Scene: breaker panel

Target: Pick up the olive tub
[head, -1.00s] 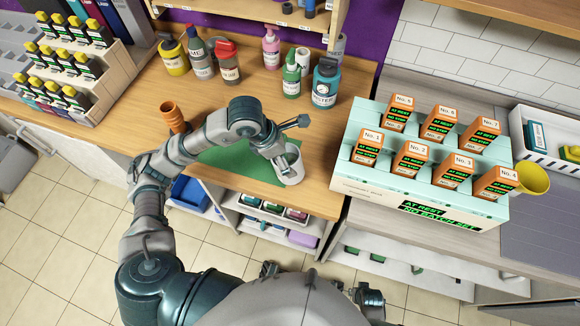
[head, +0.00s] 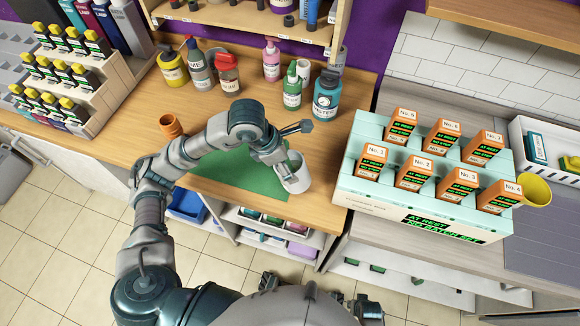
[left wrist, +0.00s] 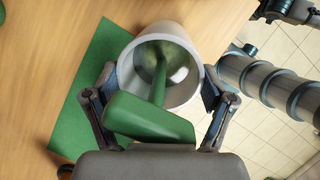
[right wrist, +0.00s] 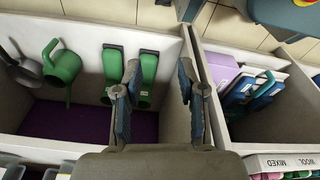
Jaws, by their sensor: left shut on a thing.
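A pale grey-white tub (head: 297,173) is at the front edge of the wooden counter, by the right end of the green mat. My left gripper (head: 284,165) is shut on its sides. In the left wrist view the tub's open mouth (left wrist: 186,88) faces the camera, with an olive-green tint inside. A green tool (left wrist: 150,122) with a broad flat end stands in it and sticks out. I cannot tell whether the tub's base touches the counter. In the right wrist view my right gripper (right wrist: 157,95) is open and empty, above shelf compartments.
The green mat (head: 225,172) lies left of the tub, with an orange cup (head: 170,126) behind it. Several bottles, including a teal one (head: 326,95), stand at the back. A mint rack (head: 375,203) of orange boxes stands right. Green scoops (right wrist: 148,75) sit in a compartment below.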

